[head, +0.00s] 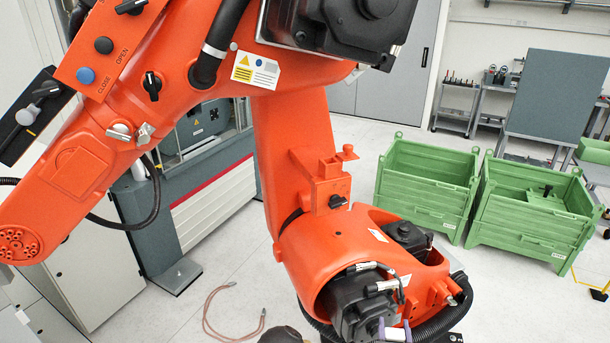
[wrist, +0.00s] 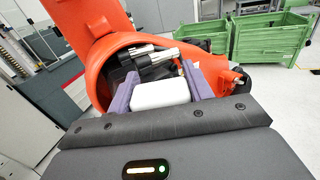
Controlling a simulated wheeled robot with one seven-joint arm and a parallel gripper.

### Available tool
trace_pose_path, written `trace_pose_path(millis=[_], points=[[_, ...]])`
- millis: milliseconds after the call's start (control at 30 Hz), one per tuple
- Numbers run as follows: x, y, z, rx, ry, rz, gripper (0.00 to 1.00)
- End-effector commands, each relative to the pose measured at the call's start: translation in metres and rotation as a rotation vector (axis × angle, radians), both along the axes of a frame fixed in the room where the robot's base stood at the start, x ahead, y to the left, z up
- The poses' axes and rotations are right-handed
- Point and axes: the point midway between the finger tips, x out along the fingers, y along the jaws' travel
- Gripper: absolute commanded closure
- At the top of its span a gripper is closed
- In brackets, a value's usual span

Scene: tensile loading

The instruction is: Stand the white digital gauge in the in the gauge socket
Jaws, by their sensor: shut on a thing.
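My gripper (wrist: 158,82) is shut on the white digital gauge (wrist: 160,95), which sits between its two purple fingers in the wrist view. Only a plain white face of the gauge shows; any display is hidden. In the head view, the gauge (head: 395,334) and the fingers (head: 394,326) show small at the bottom edge, in front of the orange robot's black motor. I cannot pick out the gauge socket with certainty in either view.
A large orange robot arm (head: 300,130) fills the middle of the head view, very close behind the gripper. Two green crates (head: 425,200) stand on the floor to the right. A brown cable (head: 207,310) lies on the floor. A grey machine (head: 200,190) stands at left.

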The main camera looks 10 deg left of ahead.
Motion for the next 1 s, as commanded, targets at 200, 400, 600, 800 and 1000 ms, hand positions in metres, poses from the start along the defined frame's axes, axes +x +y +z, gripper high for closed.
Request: trace_pose_path(millis=[200, 400, 600, 800, 1000], points=[[0.000, -0.001, 0.000, 0.000, -0.001, -0.002, 0.80], [0.000, -0.001, 0.000, 0.000, -0.001, -0.002, 0.80], [0.000, -0.001, 0.011, 0.004, -0.002, -0.005, 0.80], [0.012, 0.009, 0.050, 0.009, -0.008, 0.008, 0.80], [0.040, 0.036, 0.094, 0.008, -0.010, 0.057, 0.80]])
